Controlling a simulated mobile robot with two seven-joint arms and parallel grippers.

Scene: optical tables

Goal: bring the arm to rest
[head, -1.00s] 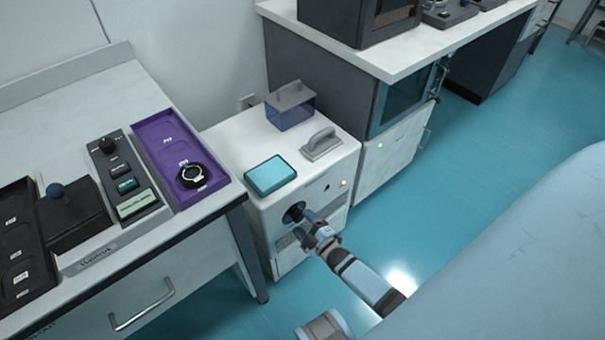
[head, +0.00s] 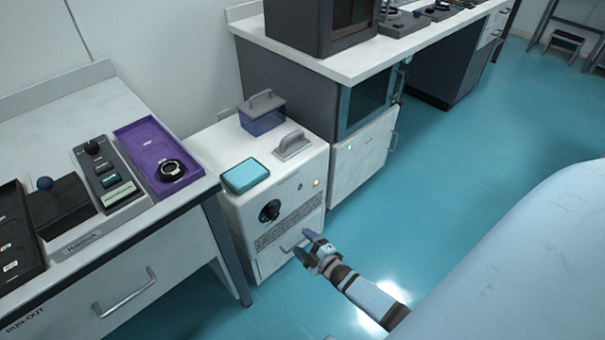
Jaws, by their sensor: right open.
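My right gripper (head: 304,246) is open and empty in the head view. It hangs in front of the lower front of a white cabinet unit (head: 235,222), apart from the black knob (head: 270,211) on that front. My right arm (head: 368,296) reaches in from the lower right, over the floor. My left gripper is not in view.
On the white unit sit a teal box (head: 245,176), a grey handled block (head: 292,146) and a blue lidded box (head: 262,115). A table with a purple tray (head: 135,137) stands at left.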

